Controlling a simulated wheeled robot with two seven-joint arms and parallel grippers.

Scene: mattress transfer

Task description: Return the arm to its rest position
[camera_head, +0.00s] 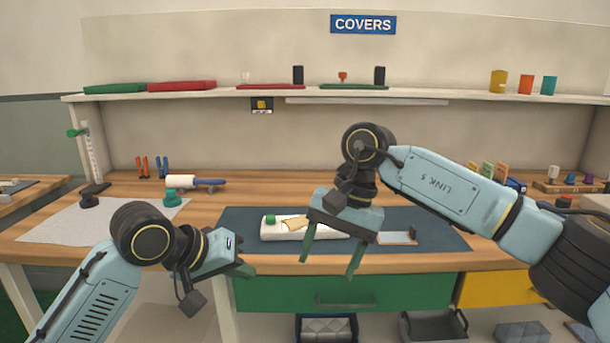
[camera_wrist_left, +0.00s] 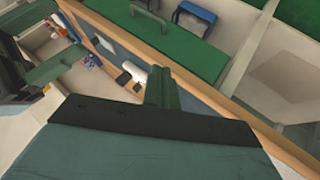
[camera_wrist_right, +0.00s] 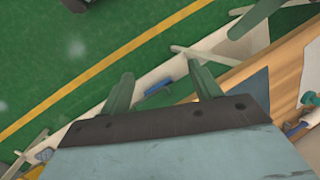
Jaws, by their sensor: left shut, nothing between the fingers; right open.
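My left gripper (camera_head: 246,266) is shut and empty in front of the bench's left front edge. Its closed fingers (camera_wrist_left: 161,88) show in the left wrist view. My right gripper (camera_head: 328,264) is open and empty, pointing down in front of the dark blue mat. Its two fingers (camera_wrist_right: 162,92) stand apart in the right wrist view with nothing between them. On the mat (camera_head: 436,236) lies a white block (camera_head: 275,233) with a green knob and a tan piece on top. The right gripper partly hides the block in the head view.
The wooden bench (camera_head: 225,203) spans the view, with a green drawer (camera_head: 420,293) below it. A white roller (camera_head: 182,181) and a teal item (camera_head: 172,199) stand left of the mat. A shelf (camera_head: 225,95) with coloured trays and cups runs above. A grey bin (camera_head: 433,325) sits below.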

